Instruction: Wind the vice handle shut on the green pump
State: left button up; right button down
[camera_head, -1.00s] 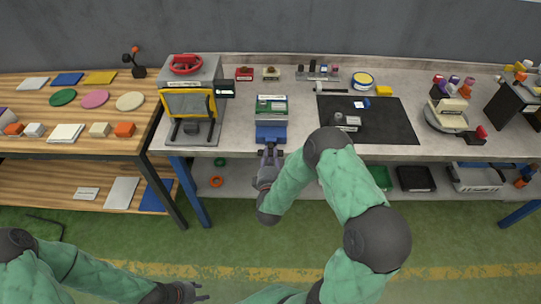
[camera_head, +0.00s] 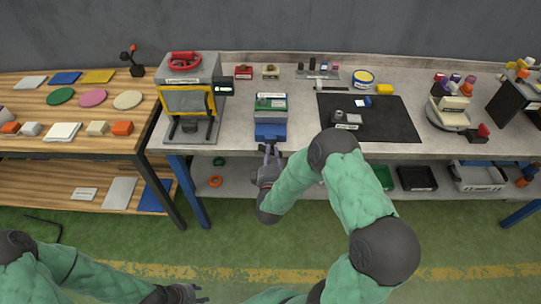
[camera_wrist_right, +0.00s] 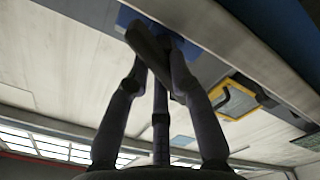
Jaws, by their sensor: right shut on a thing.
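The blue vice (camera_head: 270,132) stands at the front edge of the grey bench. The green pump (camera_head: 271,102) sits at its top, between the jaws as far as I can tell; any gap there is too small to see. My right gripper (camera_head: 271,150) is in front of the vice, below the bench edge. In the right wrist view its fingers (camera_wrist_right: 158,75) are shut on the dark vice handle (camera_wrist_right: 148,42), with blue vice parts behind. My left gripper (camera_head: 192,292) is low at the bottom left, away from the bench, with its fingers apart and empty.
A grey press with a yellow-framed guard (camera_head: 188,101) stands left of the vice. A black mat (camera_head: 385,128) with small parts lies to the right. A lower shelf (camera_head: 240,180) holds rings and bins. The wooden table (camera_head: 80,150) is at the left.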

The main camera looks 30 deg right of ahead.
jog(key=m+b, duration=0.2)
jog(key=m, duration=0.4)
jog(key=shift+f+b, duration=0.2)
jog(key=shift+b, duration=0.2)
jog(key=m+b, duration=0.3)
jog(key=m, duration=0.2)
jog(key=shift+d+f+m, duration=0.1)
jog(key=shift+f+m, duration=0.05)
jog(key=shift+m, duration=0.25)
jog(key=m+b, duration=0.3)
jog(key=m, duration=0.2)
jog(key=shift+f+m, duration=0.15)
jog(key=shift+m, duration=0.15)
jog(key=shift+w+a+m+b, duration=0.15)
jog(key=shift+m+b, duration=1.1)
jog(key=shift+m, duration=4)
jog(key=shift+s+a+m+b, duration=0.15)
jog(key=shift+m+b, duration=1.1)
jog(key=shift+m, duration=4)
jog(key=shift+w, duration=0.1)
jog(key=c, duration=1.1)
grip_release()
